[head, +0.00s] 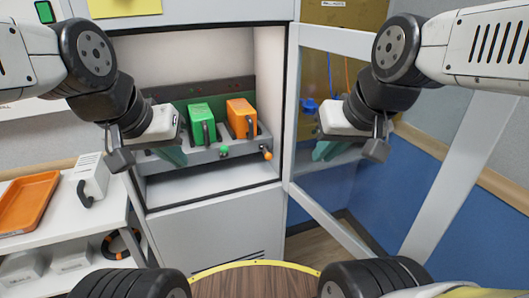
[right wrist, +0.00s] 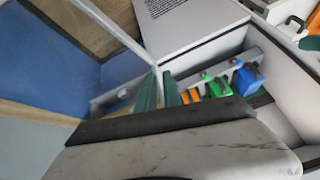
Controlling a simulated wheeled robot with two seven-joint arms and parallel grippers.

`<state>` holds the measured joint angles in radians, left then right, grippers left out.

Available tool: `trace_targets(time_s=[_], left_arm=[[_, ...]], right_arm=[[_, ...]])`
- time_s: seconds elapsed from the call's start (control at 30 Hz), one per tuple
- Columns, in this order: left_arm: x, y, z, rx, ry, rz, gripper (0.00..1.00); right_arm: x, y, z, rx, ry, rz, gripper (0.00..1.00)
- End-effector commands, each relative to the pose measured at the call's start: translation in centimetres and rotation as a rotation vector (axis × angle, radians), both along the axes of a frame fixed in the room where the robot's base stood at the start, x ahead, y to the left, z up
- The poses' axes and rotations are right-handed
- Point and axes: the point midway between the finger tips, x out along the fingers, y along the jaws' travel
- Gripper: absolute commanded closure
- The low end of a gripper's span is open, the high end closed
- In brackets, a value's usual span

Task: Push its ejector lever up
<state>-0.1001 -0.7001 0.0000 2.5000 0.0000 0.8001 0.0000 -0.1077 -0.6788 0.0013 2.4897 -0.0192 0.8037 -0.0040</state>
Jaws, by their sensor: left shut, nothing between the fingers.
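A grey rack (head: 215,151) in the open cabinet holds a green module (head: 200,118) and an orange module (head: 241,114), each with a dark handle. A green-tipped lever (head: 224,151) and an orange-tipped lever (head: 267,154) stick out at the rack's front edge. A blue module (right wrist: 247,80) shows in the right wrist view; in the head view my left gripper (head: 173,157) covers that place. My left gripper is shut and empty in front of the rack's left end. My right gripper (head: 326,150) is empty, right of the rack; a narrow gap shows between its fingers.
The glass cabinet door (head: 330,185) stands open on the right, near my right gripper. A white shelf at left carries an orange tray (head: 28,203) and a white module with a dark handle (head: 90,180). A round wooden top (head: 250,282) is at the front.

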Motion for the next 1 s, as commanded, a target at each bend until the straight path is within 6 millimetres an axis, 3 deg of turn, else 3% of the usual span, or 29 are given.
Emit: trace_targets(time_s=[0.17, 0.53, 0.77, 1.0], left_arm=[[0.0, 0.0, 0.0, 0.000, 0.000, 0.000, 1.00], [0.0, 0.0, 0.0, 0.000, 0.000, 0.000, 1.00], [0.0, 0.0, 0.0, 0.000, 0.000, 0.000, 1.00], [0.0, 0.0, 0.0, 0.000, 0.000, 0.000, 1.00]], right_arm=[[2.2, -0.1, -0.9, -0.132, 0.061, 0.112, 1.00], [10.4, 1.2, -4.0, -0.561, 0.197, 0.492, 1.00], [15.2, 3.4, -6.2, -0.783, 0.237, 0.703, 1.00], [20.1, 7.1, -9.4, -1.015, 0.259, 0.926, 1.00]])
